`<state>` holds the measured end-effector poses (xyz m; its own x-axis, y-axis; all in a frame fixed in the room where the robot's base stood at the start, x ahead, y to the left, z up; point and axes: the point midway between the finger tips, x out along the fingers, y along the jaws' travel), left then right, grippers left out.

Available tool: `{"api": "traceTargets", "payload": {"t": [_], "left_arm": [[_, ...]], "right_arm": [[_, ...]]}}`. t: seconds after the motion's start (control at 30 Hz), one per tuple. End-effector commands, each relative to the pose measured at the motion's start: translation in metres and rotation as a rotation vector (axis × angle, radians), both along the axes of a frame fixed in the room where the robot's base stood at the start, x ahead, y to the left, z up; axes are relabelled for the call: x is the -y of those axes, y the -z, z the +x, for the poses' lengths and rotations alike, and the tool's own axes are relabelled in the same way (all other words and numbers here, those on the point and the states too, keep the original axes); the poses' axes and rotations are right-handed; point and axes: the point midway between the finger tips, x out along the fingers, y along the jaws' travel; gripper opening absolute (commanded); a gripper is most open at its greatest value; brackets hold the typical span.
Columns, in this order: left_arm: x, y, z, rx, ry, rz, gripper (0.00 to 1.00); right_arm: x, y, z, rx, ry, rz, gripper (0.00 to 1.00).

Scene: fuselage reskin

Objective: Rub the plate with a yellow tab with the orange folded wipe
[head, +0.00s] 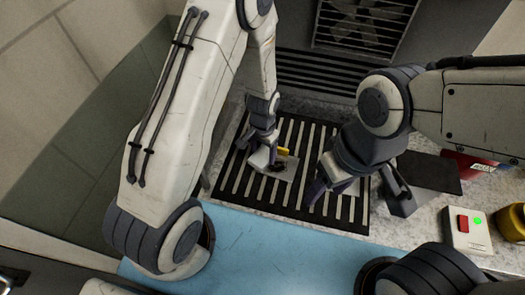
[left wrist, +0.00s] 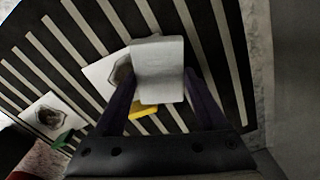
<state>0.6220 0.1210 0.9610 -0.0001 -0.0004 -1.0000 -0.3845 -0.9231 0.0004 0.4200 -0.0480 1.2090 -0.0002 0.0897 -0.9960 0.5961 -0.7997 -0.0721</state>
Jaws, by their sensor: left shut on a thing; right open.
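The plate with a yellow tab (head: 287,170) lies on the dark slatted rack, a pale square with a dark patch. It also shows in the left wrist view (left wrist: 97,72), with its yellow tab (left wrist: 143,112) near my fingers. My left gripper (head: 262,160) is shut on a pale grey-white folded pad (left wrist: 158,70); no orange shows on it. The pad is over the plate and hides part of it; I cannot tell if they touch. My right gripper (head: 322,190) is open over the rack's right part, pointing down. No separate orange wipe is in view.
The slatted rack (head: 232,178) lies behind a blue mat (head: 265,255). Another plate with a green tab (left wrist: 45,115) shows in the left wrist view. At right are a dark box (head: 432,172), a red object (head: 482,166), and a switch box (head: 466,230) with a green light.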

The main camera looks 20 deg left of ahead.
Motion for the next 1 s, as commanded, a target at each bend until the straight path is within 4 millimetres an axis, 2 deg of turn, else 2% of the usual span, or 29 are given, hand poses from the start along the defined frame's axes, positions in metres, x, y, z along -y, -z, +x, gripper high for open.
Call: {"api": "traceTargets", "payload": {"t": [0.73,1.0], "left_arm": [[0.001,0.013,0.000,0.000,0.001,0.000,0.29],[0.019,0.011,-0.001,0.001,0.005,0.000,0.29]], "right_arm": [[0.000,0.010,0.000,0.000,0.000,0.000,0.61],[0.000,0.008,0.000,0.000,0.000,0.000,0.61]]}}
